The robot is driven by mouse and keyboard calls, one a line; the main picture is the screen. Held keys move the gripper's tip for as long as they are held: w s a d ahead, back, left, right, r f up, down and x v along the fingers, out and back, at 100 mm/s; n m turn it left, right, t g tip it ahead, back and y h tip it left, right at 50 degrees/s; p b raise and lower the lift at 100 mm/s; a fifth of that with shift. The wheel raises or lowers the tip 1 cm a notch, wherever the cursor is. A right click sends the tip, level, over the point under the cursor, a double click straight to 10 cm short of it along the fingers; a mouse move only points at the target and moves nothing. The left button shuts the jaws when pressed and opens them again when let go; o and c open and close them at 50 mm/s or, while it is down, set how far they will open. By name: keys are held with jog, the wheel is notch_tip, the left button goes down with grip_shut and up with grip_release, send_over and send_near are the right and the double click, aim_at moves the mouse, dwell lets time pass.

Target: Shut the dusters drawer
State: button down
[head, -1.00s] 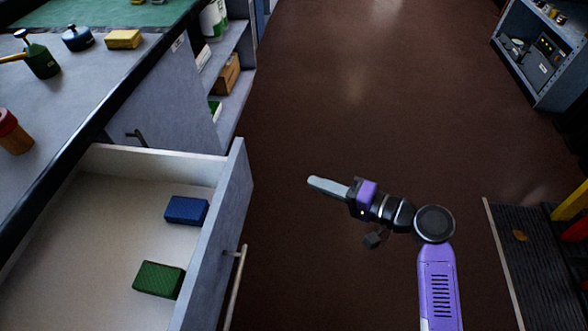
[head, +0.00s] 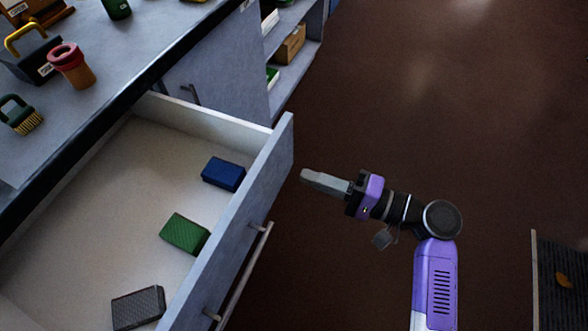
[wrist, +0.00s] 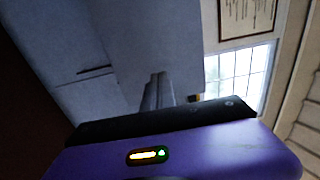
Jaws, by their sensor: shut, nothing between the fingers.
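The drawer (head: 262,175) stands open below the bench, with its grey front panel facing right and a bar handle (head: 246,270) on that panel. Inside lie a blue block (head: 223,174), a green block (head: 185,234) and a dark grey block (head: 138,307), which may be the dusters. My gripper (head: 304,175) is shut and empty, just right of the front panel's far end. In the head view a small gap shows between its tips and the panel. In the wrist view the gripper fingers (wrist: 157,90) point toward grey panels.
The bench top (head: 95,75) holds a red-lidded orange jar (head: 72,66), a green brush (head: 19,115) and a dark caddy (head: 27,55). Open shelves (head: 297,60) with boxes stand beyond the drawer. Brown floor (head: 420,100) is clear to the right.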

aim_at(279, 167)
jog(key=shift+x, duration=2.3)
jog(key=shift+a, duration=0.25)
jog(key=b+x, duration=0.4)
jog(key=x, duration=0.7)
jog(key=b+x, duration=0.4)
jog(key=x, duration=0.7)
jog(key=b+x, duration=0.4)
jog(key=x, duration=0.7)
jog(key=shift+a+f+b, duration=0.15)
jog(key=shift+f+b, duration=0.1)
jog(key=shift+b, duration=0.1)
jog(key=shift+w+a, duration=0.15)
jog(key=shift+a, duration=0.1)
jog(key=shift+w+a+r, duration=0.1)
jog(key=shift+a+r, duration=0.05)
jog(key=shift+r, duration=0.15)
jog(key=shift+a, duration=0.1)
